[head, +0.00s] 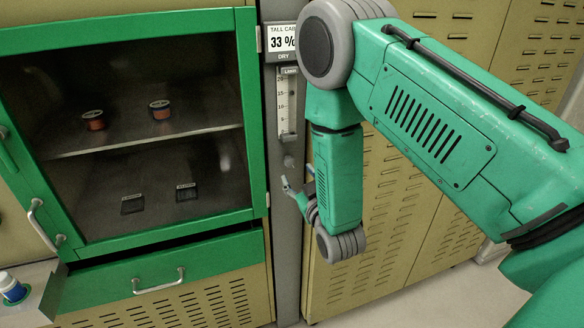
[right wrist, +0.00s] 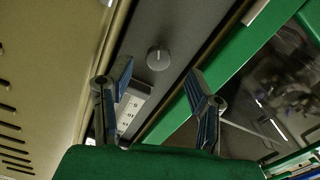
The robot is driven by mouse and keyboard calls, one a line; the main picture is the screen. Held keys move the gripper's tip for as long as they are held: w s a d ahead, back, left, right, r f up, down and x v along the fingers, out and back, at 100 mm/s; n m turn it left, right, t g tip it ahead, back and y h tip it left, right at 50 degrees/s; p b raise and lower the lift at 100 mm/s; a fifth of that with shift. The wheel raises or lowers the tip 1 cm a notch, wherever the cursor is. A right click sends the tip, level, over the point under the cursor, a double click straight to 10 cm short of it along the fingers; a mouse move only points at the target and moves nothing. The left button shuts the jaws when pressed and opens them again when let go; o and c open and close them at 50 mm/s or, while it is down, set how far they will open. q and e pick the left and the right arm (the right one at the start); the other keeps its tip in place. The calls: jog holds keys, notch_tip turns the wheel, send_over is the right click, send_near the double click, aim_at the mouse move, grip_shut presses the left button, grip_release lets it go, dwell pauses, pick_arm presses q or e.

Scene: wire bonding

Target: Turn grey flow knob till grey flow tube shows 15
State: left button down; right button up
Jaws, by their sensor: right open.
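The grey flow tube (head: 287,105) is a narrow upright scale on the grey column, below the label reading 33 % and DRY. Its float level is too small to read. The round grey flow knob (head: 289,161) sits just below the tube. In the right wrist view the knob (right wrist: 158,57) has a light pointer line and stands beyond the fingertips, roughly between them, with the flow tube (right wrist: 130,112) lower down. My right gripper (right wrist: 160,80) is open and empty, apart from the knob; in the head view the gripper (head: 288,184) is just below it. My left gripper is out of view.
A green-framed glass cabinet (head: 256,110) stands left of the column, holding spools and small dark boxes on its shelves. A green drawer (head: 165,282) with a handle is below. Tan louvred cabinet doors (head: 385,215) are on the right. A blue-and-white bottle (head: 12,288) stands at lower left.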

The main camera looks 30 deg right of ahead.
jog(key=v, duration=0.6)
jog(key=shift+f, duration=0.1)
dwell(0.3)
jog(key=s+a+f+g+y+b, duration=0.1)
jog(key=s+a+f+g+y, duration=0.1)
jog(key=s+f+g, duration=0.55)
jog(key=s+a+f+g+y+b, duration=0.15)
jog(key=s+f, duration=0.25)
jog(key=f, duration=0.6)
jog(key=s+a+f+g, duration=0.1)
jog(key=s+f+g, duration=0.2)
jog(key=s, duration=0.5)
jog(key=s+a+f+g, duration=0.2)
jog(key=s+f+g, duration=0.1)
jog(key=s, duration=0.5)
jog(key=shift+s+g+y, duration=0.25)
jog(key=shift+g+y, duration=0.2)
jog(key=shift+g, duration=0.45)
jog(key=shift+w+f, duration=0.15)
jog(key=shift+d, duration=0.1)
